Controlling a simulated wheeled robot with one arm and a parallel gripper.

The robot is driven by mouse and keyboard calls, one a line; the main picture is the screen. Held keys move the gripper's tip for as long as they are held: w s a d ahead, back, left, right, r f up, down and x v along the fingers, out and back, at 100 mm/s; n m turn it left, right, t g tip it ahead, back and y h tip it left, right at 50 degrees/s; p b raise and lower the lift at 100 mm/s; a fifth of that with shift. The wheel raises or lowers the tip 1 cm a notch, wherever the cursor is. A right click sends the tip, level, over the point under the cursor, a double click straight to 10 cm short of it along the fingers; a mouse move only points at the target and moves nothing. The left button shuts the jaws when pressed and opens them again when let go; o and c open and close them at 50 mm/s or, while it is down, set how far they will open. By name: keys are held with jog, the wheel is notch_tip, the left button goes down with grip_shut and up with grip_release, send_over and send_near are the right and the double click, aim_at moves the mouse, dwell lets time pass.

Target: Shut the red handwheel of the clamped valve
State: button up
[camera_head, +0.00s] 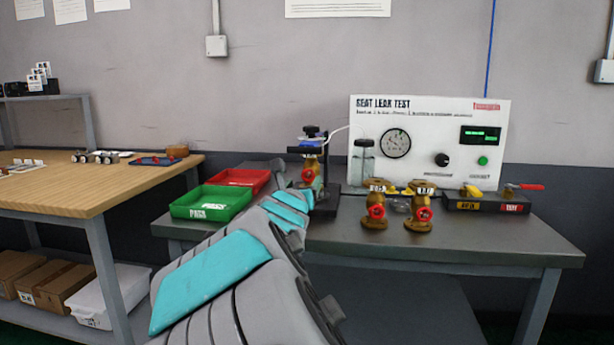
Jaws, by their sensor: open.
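The clamped valve (312,163) is a brass body held in a dark clamp stand (325,200) with a black knob on top. Its red handwheel (307,175) faces me and is partly hidden. My arm reaches from the bottom of the view toward this stand. My gripper (299,188) is at its far end, just in front of and below the handwheel. It is open, but its fingers are small and mostly covered by my arm. I cannot tell whether they touch the wheel.
Two loose brass valves with red handwheels (376,211) (422,213) stand right of the clamp. Behind is the seat leak test panel (470,120) with a gauge and jar. A green tray (210,204) and a red tray (240,178) lie left. The bench (480,245) is clear at its front right.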

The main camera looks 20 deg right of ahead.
aim_at(308, 176)
jog(key=shift+p+x, duration=0.5)
jog(key=shift+x, duration=2.45)
jog(key=shift+s, duration=0.1)
grip_shut()
